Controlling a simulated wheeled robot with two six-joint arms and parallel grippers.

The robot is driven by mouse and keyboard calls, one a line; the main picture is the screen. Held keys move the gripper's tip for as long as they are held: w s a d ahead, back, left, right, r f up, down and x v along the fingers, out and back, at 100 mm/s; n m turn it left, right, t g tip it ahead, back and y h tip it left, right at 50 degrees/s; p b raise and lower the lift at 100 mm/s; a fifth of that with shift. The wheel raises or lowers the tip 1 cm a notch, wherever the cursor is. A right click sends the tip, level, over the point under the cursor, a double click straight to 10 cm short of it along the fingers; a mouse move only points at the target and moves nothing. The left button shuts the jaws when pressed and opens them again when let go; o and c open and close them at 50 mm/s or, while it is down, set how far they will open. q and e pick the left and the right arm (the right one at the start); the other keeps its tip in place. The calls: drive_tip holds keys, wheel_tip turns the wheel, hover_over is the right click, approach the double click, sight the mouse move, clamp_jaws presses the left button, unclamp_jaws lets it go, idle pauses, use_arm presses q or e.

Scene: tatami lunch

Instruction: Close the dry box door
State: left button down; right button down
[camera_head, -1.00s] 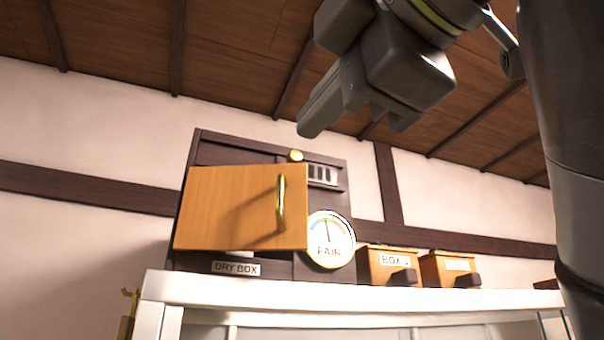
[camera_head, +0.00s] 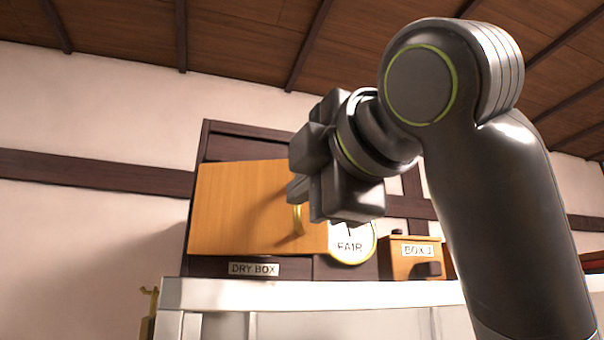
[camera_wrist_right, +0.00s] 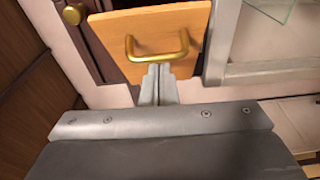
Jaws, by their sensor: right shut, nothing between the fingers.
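The dry box (camera_head: 208,141) is a dark wooden cabinet with a "DRY BOX" label, standing on a white shelf. Its light wooden door (camera_head: 235,205) stands open, swung out toward me. A brass handle (camera_head: 297,219) is on the door, partly hidden by my right gripper in the head view. My right gripper (camera_head: 296,187) is in front of the door near the handle. In the right wrist view, the shut fingers (camera_wrist_right: 157,72) reach up to just below the brass handle (camera_wrist_right: 157,55), in front of the door (camera_wrist_right: 165,20). Contact cannot be told. My left gripper is not in view.
The white shelf top (camera_head: 320,293) carries the dry box. A round gauge marked "FAIR" (camera_head: 350,247) is right of the door, partly covered by my gripper. A small wooden box labelled "BOX" (camera_head: 400,266) stands further right. My right arm covers the area beyond.

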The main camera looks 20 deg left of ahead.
drive_tip(key=shift+s+a, duration=0.1)
drive_tip(key=w+n+g+y+p, duration=0.1)
drive_tip(key=w, duration=0.1)
drive_tip(key=w+g+p, duration=0.1)
drive_tip(key=w, duration=0.2)
drive_tip(key=w+n+g+y+p, duration=0.1)
drive_tip(key=w, duration=0.2)
drive_tip(key=shift+w+d+n+y, duration=0.1)
drive_tip(key=shift+d+n+y, duration=0.2)
drive_tip(key=shift+a, duration=0.1)
drive_tip(key=shift+a, duration=0.1)
